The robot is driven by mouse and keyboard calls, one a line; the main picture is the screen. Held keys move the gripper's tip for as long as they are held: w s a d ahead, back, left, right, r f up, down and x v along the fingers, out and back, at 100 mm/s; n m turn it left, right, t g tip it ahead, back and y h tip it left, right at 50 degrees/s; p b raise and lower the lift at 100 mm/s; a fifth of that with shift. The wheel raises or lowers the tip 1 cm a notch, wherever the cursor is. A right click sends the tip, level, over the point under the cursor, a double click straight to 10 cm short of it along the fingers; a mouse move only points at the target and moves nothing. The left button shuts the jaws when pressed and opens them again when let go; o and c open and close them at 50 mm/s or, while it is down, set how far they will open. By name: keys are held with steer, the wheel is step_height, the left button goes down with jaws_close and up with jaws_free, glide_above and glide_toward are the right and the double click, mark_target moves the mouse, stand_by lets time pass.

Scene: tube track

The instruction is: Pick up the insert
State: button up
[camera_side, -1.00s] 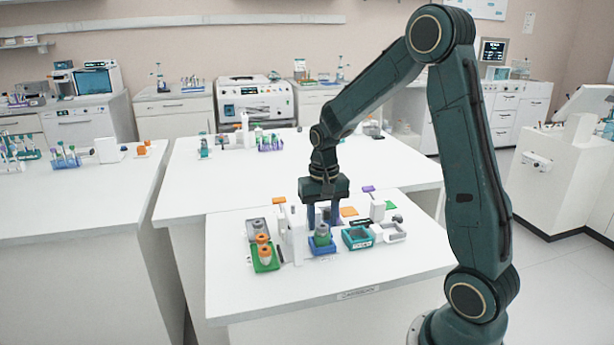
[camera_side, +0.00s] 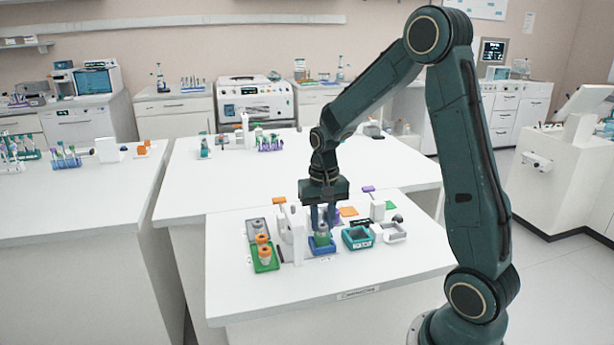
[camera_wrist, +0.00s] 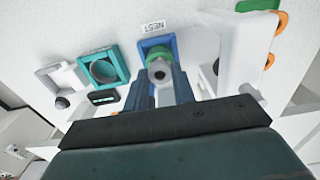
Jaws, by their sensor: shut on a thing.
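The insert (camera_side: 322,228) is a small grey piece with a hole in its top, on a green base, in the blue nest (camera_side: 321,250). In the wrist view the insert (camera_wrist: 160,73) stands between my fingers, with the blue nest (camera_wrist: 144,44) around it and a "NEST" label beyond. My gripper (camera_side: 322,224) points down over the nest and is shut on the insert; in the wrist view my gripper (camera_wrist: 160,85) has a finger on each side of it. The insert's lower part is hidden in the nest.
A white upright fixture (camera_side: 297,238) stands close left of my gripper. Left of it is a green tray (camera_side: 265,266) with orange-topped pieces. A teal box (camera_side: 358,238) and a white open frame (camera_side: 394,235) lie to the right. The table's front is clear.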

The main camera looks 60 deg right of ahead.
steer(key=shift+r, duration=2.7)
steer(key=shift+r, duration=0.15)
